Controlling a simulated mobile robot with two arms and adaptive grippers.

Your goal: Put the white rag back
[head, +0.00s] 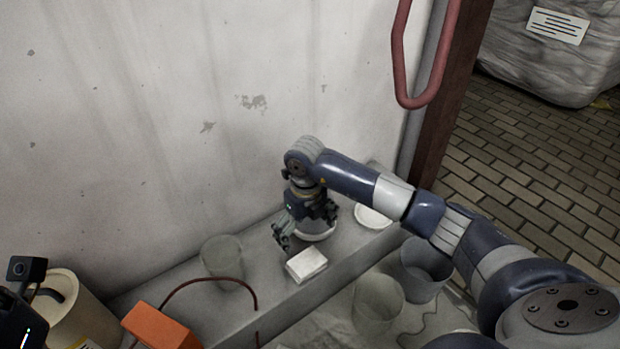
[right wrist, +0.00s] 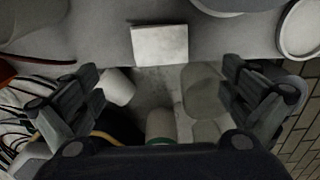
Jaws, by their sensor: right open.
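The white rag (head: 306,264) looks like a small folded white block. It lies on the grey ledge (head: 258,262) along the wall, near its front edge. In the right wrist view the rag (right wrist: 160,45) shows at top centre, ahead of the fingers. My right gripper (head: 306,224) is over the ledge, pointing down, just behind and above the rag. Its fingers are spread wide with nothing between them, as the right wrist view (right wrist: 162,80) also shows. The fingers look apart from the rag. My left gripper's fingers are not visible.
A translucent cup (head: 222,262) stands left of the rag. A white bowl (head: 316,237) sits behind it, and another round white dish (head: 373,217) is farther right. Buckets (head: 378,301) stand below the ledge. An orange box (head: 160,328) and red cable are at lower left.

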